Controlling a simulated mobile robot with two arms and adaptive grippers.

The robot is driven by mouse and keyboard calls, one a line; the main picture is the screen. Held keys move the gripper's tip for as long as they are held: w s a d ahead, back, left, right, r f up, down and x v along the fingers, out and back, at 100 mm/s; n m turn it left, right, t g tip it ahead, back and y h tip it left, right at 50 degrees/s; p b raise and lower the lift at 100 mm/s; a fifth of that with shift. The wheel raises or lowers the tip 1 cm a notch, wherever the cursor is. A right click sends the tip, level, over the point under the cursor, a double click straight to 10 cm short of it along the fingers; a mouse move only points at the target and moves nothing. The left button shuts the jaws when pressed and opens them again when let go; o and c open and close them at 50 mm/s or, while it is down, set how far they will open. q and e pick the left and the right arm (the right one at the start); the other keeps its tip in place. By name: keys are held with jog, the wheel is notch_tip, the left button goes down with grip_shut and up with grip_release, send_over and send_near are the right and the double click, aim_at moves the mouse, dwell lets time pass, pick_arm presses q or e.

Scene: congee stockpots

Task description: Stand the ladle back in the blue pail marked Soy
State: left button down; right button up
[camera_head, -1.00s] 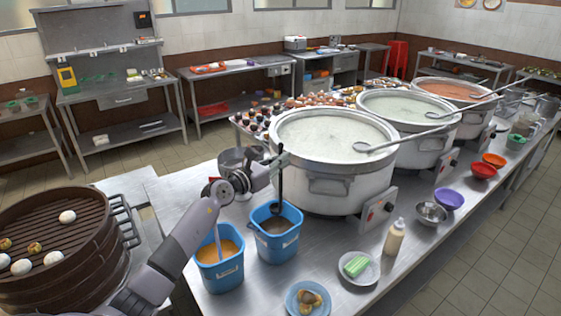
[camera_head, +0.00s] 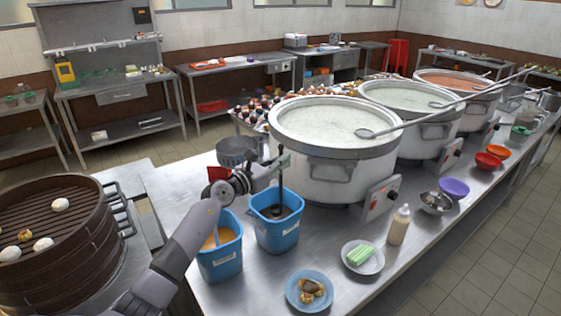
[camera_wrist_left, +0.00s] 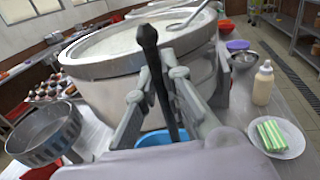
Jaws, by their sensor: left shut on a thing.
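The ladle (camera_head: 280,192) has a dark, upright handle. In the left wrist view its black handle (camera_wrist_left: 149,38) stands between my fingers and leans slightly. My left gripper (camera_head: 279,162) is shut on the upper handle, above the right-hand blue pail (camera_head: 276,236). That pail holds dark liquid, and a small pale label on its front is too small to read. The ladle's lower part goes down inside the pail; its bowl is hidden. The pail's blue rim also shows below my fingers in the left wrist view (camera_wrist_left: 152,140). My right gripper is not in view.
A second blue pail (camera_head: 220,262) with orange liquid stands just left. A large stockpot (camera_head: 322,172) stands close behind right, with a long ladle across it. A metal pan (camera_head: 236,152) is behind my gripper. Plates and a squeeze bottle (camera_head: 399,226) are at front right.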

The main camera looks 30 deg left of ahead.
aim_at(280, 192)
pick_arm(q)
jog(key=shift+f+b, duration=2.6)
jog(key=shift+f, duration=0.7)
jog(key=shift+f+b, duration=2)
jog(key=shift+f, duration=0.25)
jog(key=c, duration=1.6)
grip_release()
jog(key=shift+c, duration=0.2)
jog(key=s+a, duration=0.2)
jog(key=s, duration=0.9)
jog(key=shift+s, duration=0.4)
